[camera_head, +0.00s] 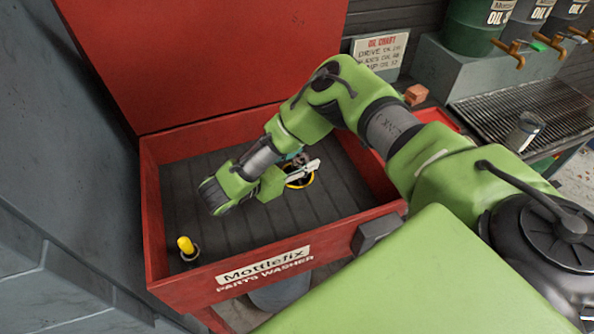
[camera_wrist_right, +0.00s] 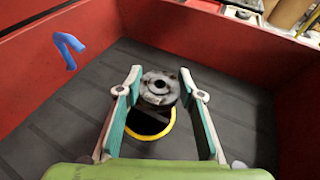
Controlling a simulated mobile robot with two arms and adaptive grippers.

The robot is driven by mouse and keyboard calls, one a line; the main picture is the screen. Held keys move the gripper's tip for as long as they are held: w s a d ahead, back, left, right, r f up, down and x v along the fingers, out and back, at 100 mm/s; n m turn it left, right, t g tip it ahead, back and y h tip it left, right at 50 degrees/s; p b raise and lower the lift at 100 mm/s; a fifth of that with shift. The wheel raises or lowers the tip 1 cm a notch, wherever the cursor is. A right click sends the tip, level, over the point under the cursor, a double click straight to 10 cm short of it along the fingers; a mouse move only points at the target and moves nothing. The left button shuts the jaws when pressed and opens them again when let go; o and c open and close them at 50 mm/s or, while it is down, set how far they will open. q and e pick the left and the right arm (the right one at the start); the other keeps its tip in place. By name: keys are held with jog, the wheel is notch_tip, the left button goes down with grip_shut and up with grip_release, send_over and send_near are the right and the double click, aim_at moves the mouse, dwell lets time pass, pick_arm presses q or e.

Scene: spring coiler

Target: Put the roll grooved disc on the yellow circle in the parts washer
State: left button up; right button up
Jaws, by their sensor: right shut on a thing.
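The roll grooved disc (camera_wrist_right: 160,88) is a grey metal disc with a central hole. In the right wrist view it sits between the fingers of my right gripper (camera_wrist_right: 158,84), which is shut on it. The yellow circle (camera_wrist_right: 150,133) on the washer floor shows below the disc, its far part hidden behind it. In the head view my right gripper (camera_head: 297,168) is inside the red parts washer (camera_head: 150,215), over the yellow circle (camera_head: 302,183). I cannot tell whether the disc touches the floor. My left gripper is not in view.
A yellow-tipped nozzle (camera_head: 187,246) stands in the washer's front left corner. The raised red lid (camera_head: 200,50) is behind. An orange block (camera_head: 416,94) lies beyond the right rim. A can (camera_head: 524,131) stands on a grate.

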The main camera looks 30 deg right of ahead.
jog(key=shift+w+a+f, duration=0.25)
jog(key=shift+w+f, duration=0.55)
jog(key=shift+f, duration=1.6)
jog(key=o, duration=1.4)
jog(key=shift+s+f, duration=0.1)
jog(key=shift+a, duration=0.3)
jog(key=v, duration=1.1)
jog(key=shift+s+a+r+b, duration=0.1)
jog(key=shift+a+r+b, duration=0.05)
jog(key=shift+r+b, duration=0.15)
